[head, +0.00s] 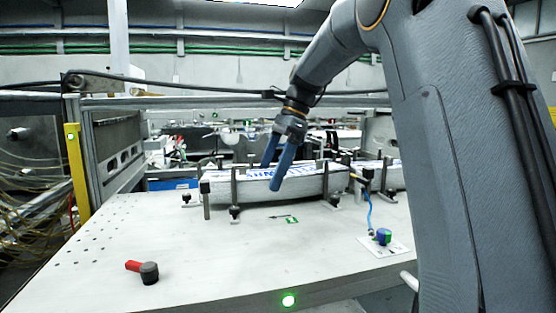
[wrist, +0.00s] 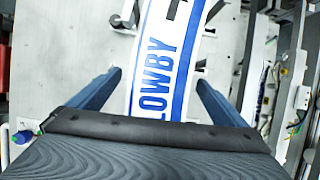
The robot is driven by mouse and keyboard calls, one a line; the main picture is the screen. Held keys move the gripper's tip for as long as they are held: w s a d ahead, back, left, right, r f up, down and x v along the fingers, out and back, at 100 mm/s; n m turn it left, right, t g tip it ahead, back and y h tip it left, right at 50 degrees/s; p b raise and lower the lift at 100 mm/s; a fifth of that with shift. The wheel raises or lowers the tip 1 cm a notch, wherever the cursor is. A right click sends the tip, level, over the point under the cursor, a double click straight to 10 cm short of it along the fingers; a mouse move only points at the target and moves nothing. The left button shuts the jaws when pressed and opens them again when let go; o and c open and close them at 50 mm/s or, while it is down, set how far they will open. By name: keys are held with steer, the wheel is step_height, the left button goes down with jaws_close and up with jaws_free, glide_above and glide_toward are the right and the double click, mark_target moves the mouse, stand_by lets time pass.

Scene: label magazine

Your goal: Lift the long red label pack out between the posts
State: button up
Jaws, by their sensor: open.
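A long white label pack with blue lettering and a blue stripe (head: 310,185) lies in the magazine between upright dark posts (head: 234,190); I see no red pack. In the wrist view the pack (wrist: 157,65) runs up the picture between my two blue fingers, with "LOWBY" readable on it. My gripper (head: 270,178) is open, its fingers pointing down over the middle of the pack in the head view. In the wrist view my gripper (wrist: 159,79) has a finger on either side of the pack, with visible gaps. Finger depth relative to the pack is unclear.
A black knob with a red handle (head: 149,273) stands at the front left of the pale table (head: 200,265). A blue and green button (head: 383,237) sits on a white plate at the right. A yellow post (head: 76,172) stands at the left.

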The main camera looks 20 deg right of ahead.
mark_target(271, 174)
steer(key=shift+f, duration=0.15)
steer(key=shift+c, duration=0.4)
steer(key=c, duration=1.6)
steer(key=shift+o, duration=0.2)
step_height(271, 174, up, 13)
steer(key=p, duration=1.2)
stand_by(0.7)
